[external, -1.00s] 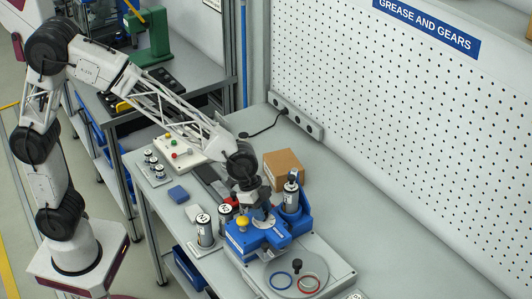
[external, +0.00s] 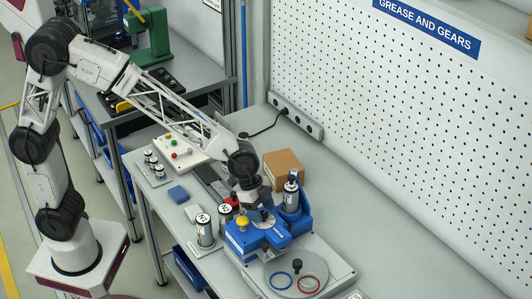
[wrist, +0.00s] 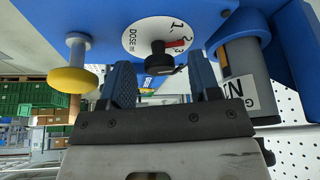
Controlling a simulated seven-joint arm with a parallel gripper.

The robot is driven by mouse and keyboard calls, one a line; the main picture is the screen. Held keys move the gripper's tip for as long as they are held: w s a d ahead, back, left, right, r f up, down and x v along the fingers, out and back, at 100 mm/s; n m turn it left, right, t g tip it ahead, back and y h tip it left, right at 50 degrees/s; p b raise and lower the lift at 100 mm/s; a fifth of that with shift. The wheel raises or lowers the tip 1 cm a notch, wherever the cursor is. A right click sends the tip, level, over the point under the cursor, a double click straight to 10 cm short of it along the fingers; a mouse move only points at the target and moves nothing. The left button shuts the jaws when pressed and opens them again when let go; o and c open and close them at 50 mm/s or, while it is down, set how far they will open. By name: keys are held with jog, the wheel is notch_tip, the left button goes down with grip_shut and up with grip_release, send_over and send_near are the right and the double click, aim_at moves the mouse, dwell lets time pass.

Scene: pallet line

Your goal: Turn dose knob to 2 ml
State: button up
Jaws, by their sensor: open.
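The dose knob (wrist: 158,60) is a black knob on a white round dial (wrist: 136,40) marked "DOSE ml", on the front of the blue dispenser (external: 258,236). A red pointer shows beside the knob, on the side of the printed numbers; I cannot tell exactly which mark it meets. My gripper (wrist: 162,78) is open, its two blue fingers on either side of the knob in the wrist view. Contact with the knob cannot be made out. In the external view my gripper (external: 262,212) is over the dispenser and mostly hides the dial.
A yellow-capped plunger (wrist: 74,80) sticks out left of the dial, and a labelled grey cartridge (wrist: 246,75) stands right of it. Labelled cans (external: 204,230) stand left of the dispenser, a cardboard box (external: 284,167) behind. Rings lie on the round plate (external: 292,262) in front.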

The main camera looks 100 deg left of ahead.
jog(key=shift+r, duration=0.1)
jog(key=v, duration=0.7)
jog(key=shift+s+r, duration=0.15)
jog(key=shift+r, duration=0.1)
dwell(0.4)
jog(key=s+d+r+n, duration=0.1)
jog(key=s+d, duration=0.1)
jog(key=s, duration=1.1)
jog(key=s+d+r+n+g+y, duration=0.1)
jog(key=s+d, duration=0.2)
jog(key=s, duration=1)
jog(key=s+d+n, duration=0.2)
jog(key=s, duration=1.1)
jog(key=shift+d+r+g+y, duration=0.2)
jog(key=shift+r+g+y, duration=0.1)
jog(key=shift+r, duration=0.1)
